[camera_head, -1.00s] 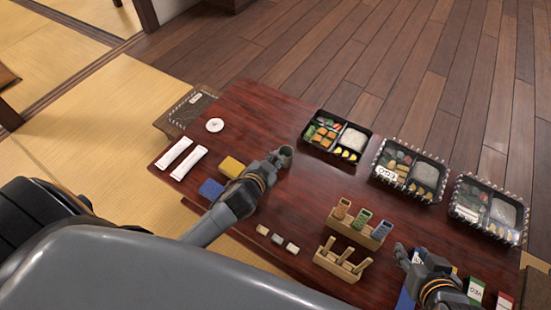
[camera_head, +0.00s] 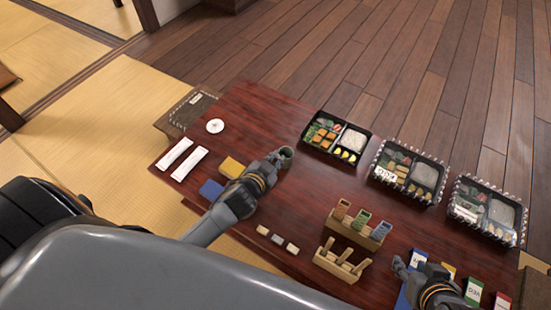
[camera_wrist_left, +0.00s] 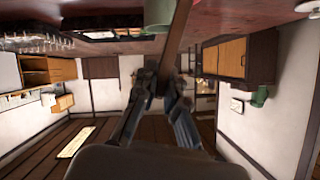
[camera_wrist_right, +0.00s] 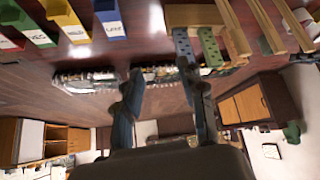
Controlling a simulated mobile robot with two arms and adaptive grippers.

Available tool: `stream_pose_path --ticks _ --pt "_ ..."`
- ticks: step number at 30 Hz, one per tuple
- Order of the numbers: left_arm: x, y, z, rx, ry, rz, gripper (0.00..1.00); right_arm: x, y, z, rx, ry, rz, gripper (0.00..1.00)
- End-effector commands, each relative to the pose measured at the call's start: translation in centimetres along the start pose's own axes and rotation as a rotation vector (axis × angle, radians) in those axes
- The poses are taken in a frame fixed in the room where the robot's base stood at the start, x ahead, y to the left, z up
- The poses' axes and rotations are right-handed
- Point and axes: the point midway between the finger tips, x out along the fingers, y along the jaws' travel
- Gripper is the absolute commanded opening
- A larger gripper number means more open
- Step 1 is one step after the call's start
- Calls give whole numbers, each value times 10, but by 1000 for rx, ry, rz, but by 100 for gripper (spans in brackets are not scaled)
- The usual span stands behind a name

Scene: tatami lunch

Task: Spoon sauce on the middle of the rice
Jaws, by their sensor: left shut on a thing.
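The open bento box (camera_head: 319,146) stands at the back middle of the table, with white rice (camera_head: 353,140) in its right compartment. A small grey-green cup (camera_head: 287,153) is at the tip of my left gripper (camera_head: 278,162); the cup also shows at the top of the left wrist view (camera_wrist_left: 160,15). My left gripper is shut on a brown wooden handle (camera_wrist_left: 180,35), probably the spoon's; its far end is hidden. I cannot tell whether it is in the cup. No sauce is visible. My right gripper (camera_head: 405,265) is open and empty at the front right; its fingers are apart in the right wrist view (camera_wrist_right: 162,90).
Two covered bentos (camera_head: 409,172) (camera_head: 486,210) stand to the right. A wooden holder with coloured pieces (camera_head: 358,228) and a wooden rack (camera_head: 342,264) stand in front. Labelled cards (camera_head: 474,289) are at front right. White packets (camera_head: 188,163) and yellow and blue blocks (camera_head: 231,167) lie left.

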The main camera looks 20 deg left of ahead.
Motion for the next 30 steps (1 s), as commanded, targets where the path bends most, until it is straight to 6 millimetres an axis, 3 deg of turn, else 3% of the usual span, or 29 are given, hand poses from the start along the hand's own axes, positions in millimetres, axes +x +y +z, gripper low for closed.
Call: stream_pose_path --ticks 24,30 --pt "-8 -5 -16 0 1 0 0 -29 7 60 11 -307 14 40" --pt "-13 -9 -26 -1 1 0 0 -15 7 63 10 -321 12 40"
